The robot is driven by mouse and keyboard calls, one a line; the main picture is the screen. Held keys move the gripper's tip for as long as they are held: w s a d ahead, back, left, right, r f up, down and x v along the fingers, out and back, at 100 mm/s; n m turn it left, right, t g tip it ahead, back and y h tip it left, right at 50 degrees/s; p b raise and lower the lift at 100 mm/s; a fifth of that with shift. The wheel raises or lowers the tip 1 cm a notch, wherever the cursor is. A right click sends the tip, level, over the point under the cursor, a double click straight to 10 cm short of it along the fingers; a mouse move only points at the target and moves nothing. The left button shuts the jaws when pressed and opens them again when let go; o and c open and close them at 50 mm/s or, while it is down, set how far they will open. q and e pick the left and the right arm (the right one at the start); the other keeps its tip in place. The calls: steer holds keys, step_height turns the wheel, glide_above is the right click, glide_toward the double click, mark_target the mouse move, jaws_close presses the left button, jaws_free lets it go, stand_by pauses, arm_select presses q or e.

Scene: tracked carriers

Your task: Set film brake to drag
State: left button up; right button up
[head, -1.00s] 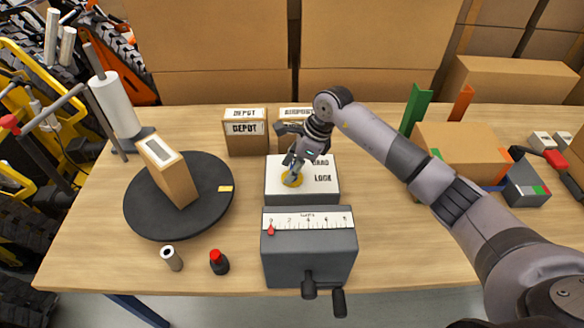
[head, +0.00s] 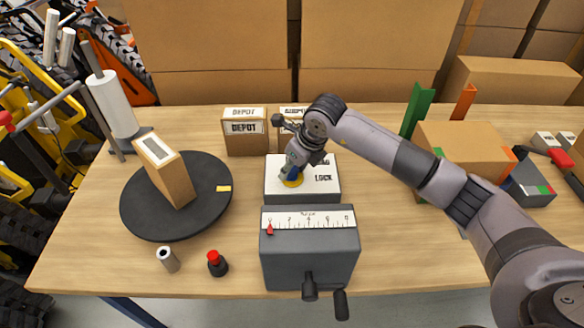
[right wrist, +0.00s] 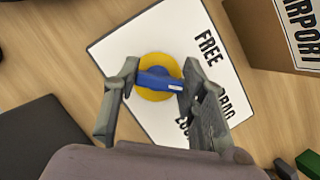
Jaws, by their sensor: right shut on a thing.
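The film brake is a white-topped box (head: 318,190) behind the grey scale box, labelled FREE, DRAG and LOCK in the right wrist view (right wrist: 122,45). A yellow disc (right wrist: 140,92) with a blue handle (right wrist: 160,82) sits on its top. My right gripper (right wrist: 155,83) is shut on the blue handle, one finger on each side; in the head view my right gripper (head: 292,172) covers most of the knob and some lettering. The label the handle points at cannot be told for sure. My left gripper is not in view.
The grey box (head: 310,255) with a scale and crank stands in front. A black turntable (head: 135,215) with a carton (head: 168,175) is at left. Depot cartons (head: 245,132) stand behind. A film roll (head: 113,105) stands far left.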

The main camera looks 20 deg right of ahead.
stand_by(0.5)
steer(key=o, duration=1.2)
steer(key=shift+c, duration=0.2)
steer(key=shift+r, duration=0.2)
steer(key=v, duration=1.1)
steer(key=shift+s+r, duration=0.2)
steer(key=shift+r, duration=0.15)
steer(key=shift+d, duration=0.1)
